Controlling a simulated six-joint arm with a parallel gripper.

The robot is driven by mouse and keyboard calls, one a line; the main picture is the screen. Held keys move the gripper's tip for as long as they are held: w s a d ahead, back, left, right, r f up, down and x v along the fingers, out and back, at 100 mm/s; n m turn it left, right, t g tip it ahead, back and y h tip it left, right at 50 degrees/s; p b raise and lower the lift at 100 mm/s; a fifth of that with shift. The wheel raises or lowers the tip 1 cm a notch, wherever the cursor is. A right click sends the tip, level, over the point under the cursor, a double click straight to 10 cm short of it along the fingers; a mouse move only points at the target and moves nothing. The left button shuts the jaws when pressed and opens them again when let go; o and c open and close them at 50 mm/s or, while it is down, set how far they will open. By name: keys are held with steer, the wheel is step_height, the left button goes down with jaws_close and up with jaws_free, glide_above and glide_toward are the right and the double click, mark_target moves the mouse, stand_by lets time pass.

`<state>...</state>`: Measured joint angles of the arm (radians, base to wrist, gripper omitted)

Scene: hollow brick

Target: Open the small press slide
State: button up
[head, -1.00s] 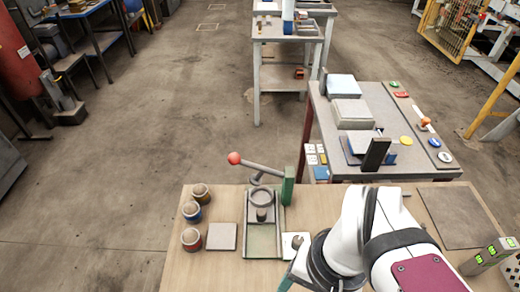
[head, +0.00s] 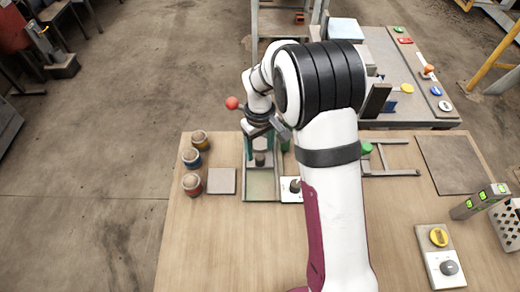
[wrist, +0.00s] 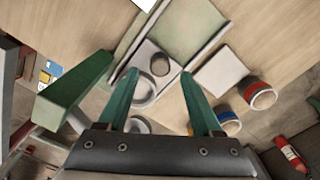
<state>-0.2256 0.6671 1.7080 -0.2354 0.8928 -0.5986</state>
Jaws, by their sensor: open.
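The small press stands on the wooden workbench, with a flat rail frame and a pale green bed (head: 262,185). A dark round knob (head: 260,159) stands upright on the slide; it also shows in the wrist view (wrist: 160,64). A grey ring (wrist: 146,88) sits beside the knob. The lever's red ball (head: 232,103) sticks out left, while most of the lever is hidden by my arm. My gripper (head: 265,150) is over the press, fingers pointing down. In the wrist view my gripper (wrist: 159,76) is open, its teal fingertips either side of the knob; contact cannot be told.
Several small jars (head: 191,184) and a grey square plate (head: 222,181) lie left of the press. A green post (wrist: 75,85) rises close beside my fingers. The bench's front left is clear.

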mark_target(260, 157)
step_height(260, 157, down, 3)
steer(key=shift+f, duration=0.15)
jaws_close()
stand_by(0.4)
stand_by(1.0)
